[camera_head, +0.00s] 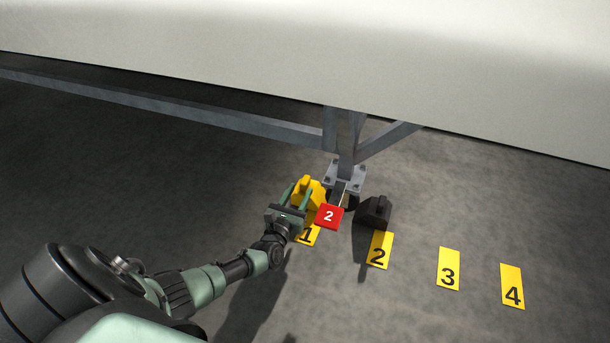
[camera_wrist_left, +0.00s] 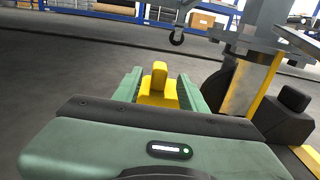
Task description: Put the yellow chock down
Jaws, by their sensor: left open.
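The yellow chock (camera_head: 311,184) is on the floor side of the grey metal leg, just beyond the yellow floor label 1 (camera_head: 307,237). My left gripper (camera_head: 298,192) is open, with its two green fingers on either side of the chock. In the left wrist view the chock (camera_wrist_left: 158,86) stands upright between the fingers; its lower part is hidden by the gripper body. I cannot tell whether the fingers touch it. My right gripper is not in view.
A red tag marked 2 (camera_head: 329,216) hangs close right of my gripper, by the wheel and leg (camera_head: 345,175). A black chock (camera_head: 374,211) stands to the right, behind label 2 (camera_head: 379,251). Floor around labels 3 (camera_head: 448,269) and 4 (camera_head: 512,287) is clear. A large pale body overhangs above.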

